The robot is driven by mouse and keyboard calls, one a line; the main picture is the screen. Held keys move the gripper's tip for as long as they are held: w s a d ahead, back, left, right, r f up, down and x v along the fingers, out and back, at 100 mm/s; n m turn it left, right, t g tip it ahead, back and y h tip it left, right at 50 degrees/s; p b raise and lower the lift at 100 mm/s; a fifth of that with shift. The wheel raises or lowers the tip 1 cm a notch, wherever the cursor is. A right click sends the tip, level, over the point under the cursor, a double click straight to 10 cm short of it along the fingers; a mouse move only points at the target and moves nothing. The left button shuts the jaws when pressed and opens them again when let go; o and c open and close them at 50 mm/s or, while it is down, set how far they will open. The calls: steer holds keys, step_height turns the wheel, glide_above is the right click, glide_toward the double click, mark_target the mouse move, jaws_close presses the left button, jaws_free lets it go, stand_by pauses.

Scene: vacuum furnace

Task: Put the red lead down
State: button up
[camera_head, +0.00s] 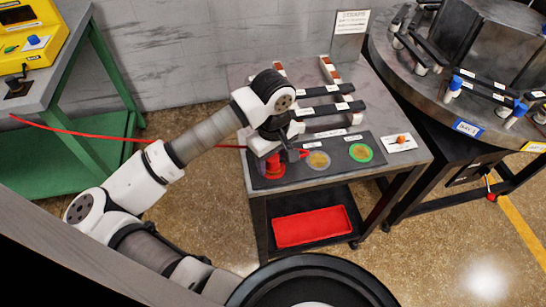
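The red lead (75,134) runs from beside the yellow box on the left, hangs across the gap, passes behind my arm and reaches my gripper (284,152). A red end piece (304,154) shows at the right side of my gripper. My gripper points down over the left part of a dark mat (334,178) on the grey bench and appears shut on the lead, though its fingertips are mostly hidden. A red round piece (272,168) shows just below my gripper. I cannot tell whether the lead's end touches it or the mat.
On the mat, a yellowish disc (317,160) and a green-rimmed disc (361,153) lie to the right. A white plate with an orange knob (400,141) is beyond. Dark labelled bars (330,108) stand behind. A red tray (311,227) is on the lower shelf. A round table (430,90) stands right.

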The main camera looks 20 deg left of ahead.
mark_target(273, 158)
step_height(273, 158, up, 12)
steer(key=b, duration=0.1)
steer(key=shift+r, duration=0.15)
stand_by(0.4)
